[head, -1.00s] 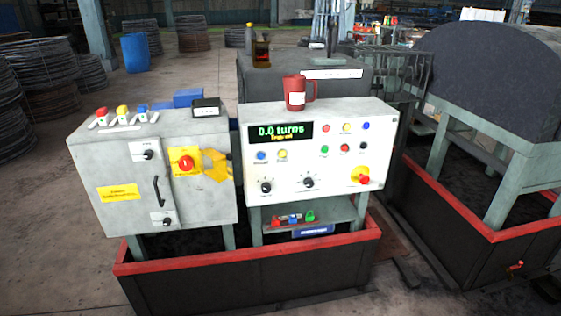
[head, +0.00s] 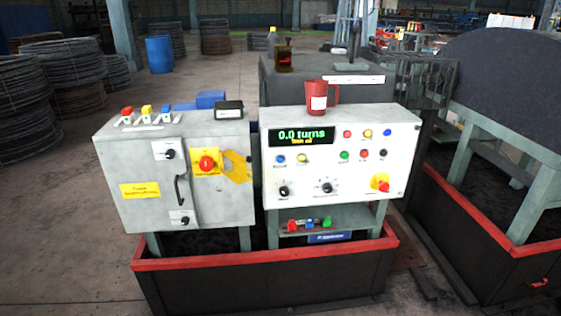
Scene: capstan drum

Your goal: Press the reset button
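A white control panel (head: 342,158) stands in the middle of the head view. Its display (head: 302,136) reads "0.0 turns" in green, with a smaller yellow line below. Under the display are a blue button (head: 280,159) and a yellow button (head: 302,158). To their right are a green button (head: 344,155), a red button (head: 365,154) and a black button (head: 383,153). Their labels are too small to read surely, so I cannot tell which one is reset. A red emergency stop (head: 381,183) on yellow sits lower right. My gripper is not in view.
A grey cabinet (head: 220,195) with a red-and-yellow switch (head: 207,162) stands left of the panel. A red mug (head: 318,97) stands on the panel's top. A red-rimmed tray (head: 270,257) surrounds the bases. Floor at the left (head: 60,230) is clear.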

